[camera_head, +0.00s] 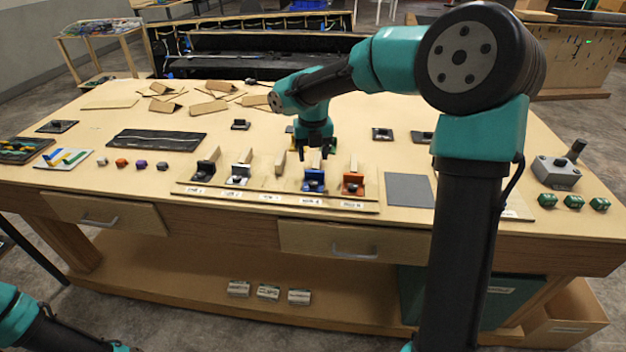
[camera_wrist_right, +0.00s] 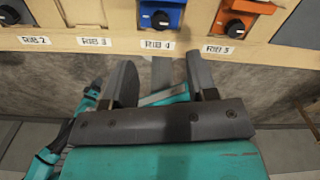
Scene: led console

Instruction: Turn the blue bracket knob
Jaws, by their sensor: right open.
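The blue bracket (camera_head: 314,175) stands on the rack near the table's front edge, and it also shows in the right wrist view (camera_wrist_right: 163,4) above the RIB 4 label. Its dark round knob (camera_wrist_right: 160,20) faces the front. My right gripper (camera_head: 314,153) reaches down over the rack close behind the blue bracket in the head view. In the right wrist view its two fingers (camera_wrist_right: 160,65) are spread with nothing between them, and the knob lies beyond their tips, apart from them. My left arm shows only at the lower left corner of the head view; its gripper is out of sight.
An orange bracket (camera_head: 353,184) stands right of the blue one. A silver bracket (camera_head: 238,173) and a black bracket (camera_head: 206,171) stand to the left. A dark grey mat (camera_head: 409,190) lies right of the rack. Cardboard pieces (camera_head: 203,108) lie farther back.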

